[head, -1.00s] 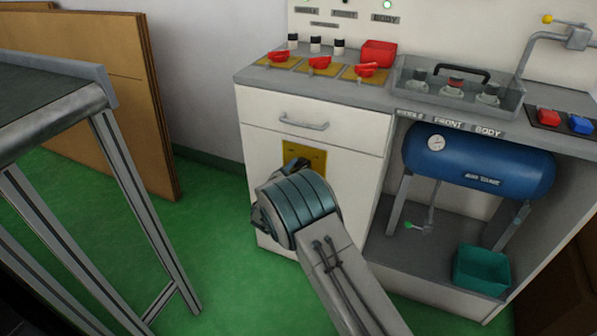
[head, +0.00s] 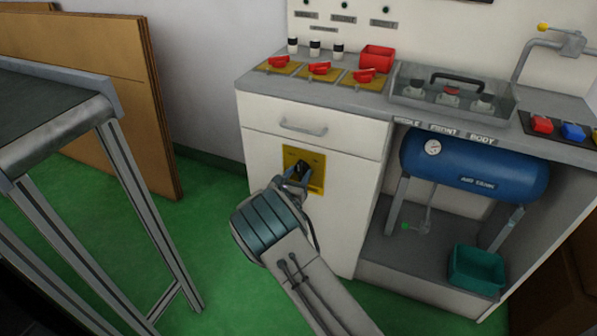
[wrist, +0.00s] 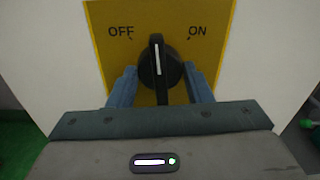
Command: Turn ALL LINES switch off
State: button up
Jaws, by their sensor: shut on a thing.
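The ALL LINES switch is a black rotary knob (wrist: 158,65) on a yellow plate (wrist: 100,30) marked OFF at left and ON at right in the wrist view. Its white pointer stands nearly upright, between the two words. My gripper (wrist: 161,88) has its blue fingers on either side of the knob and is shut on it. In the head view my gripper (head: 299,176) reaches the yellow plate (head: 318,160) on the white cabinet door, partly hiding the knob.
Above the door are a drawer handle (head: 303,128) and a counter with several red-handled switches (head: 320,69). A blue air tank (head: 475,165) and teal bin (head: 477,268) are at right. A metal-framed table (head: 60,120) stands at left, with green floor between.

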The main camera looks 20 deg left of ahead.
jog(key=n+p, duration=0.2)
jog(key=n, duration=0.2)
jog(key=shift+r+n, duration=0.1)
jog(key=shift+n, duration=0.2)
jog(key=shift+n+p, duration=0.8)
jog(key=shift+n, duration=1.1)
jog(key=o, duration=1)
jog(key=s, duration=0.4)
jog(key=s+p, duration=0.1)
jog(key=s, duration=0.4)
jog(key=s+a+p, duration=0.1)
jog(key=s, duration=0.3)
jog(key=shift+s+a, duration=0.1)
jog(key=shift+s, duration=0.3)
